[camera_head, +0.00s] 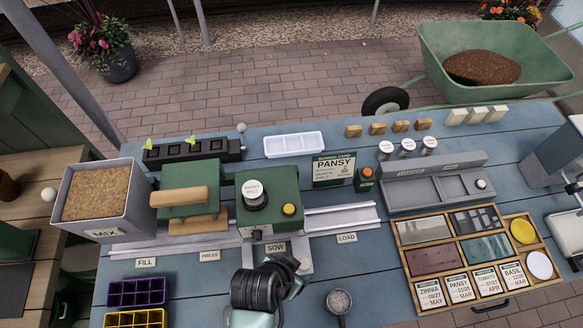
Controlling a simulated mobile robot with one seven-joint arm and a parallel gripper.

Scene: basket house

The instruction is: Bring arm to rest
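My gripper (284,272) shows at the bottom middle of the head view, at the end of my dark and pale arm. It is over the front part of the blue bench (200,290), just in front of the green SOW station (268,205). My own wrist covers most of the fingers, so I cannot tell whether they are open or shut. I see nothing held in it, but the space between the fingers is hidden.
A MIX bin (98,228) and a green press with a wooden handle (178,197) stand left. A round-headed metal tool (339,302) lies right of my gripper. A wooden drawer tray (410,267) with seed packets is farther right. Purple (137,292) and yellow trays (135,319) sit front left.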

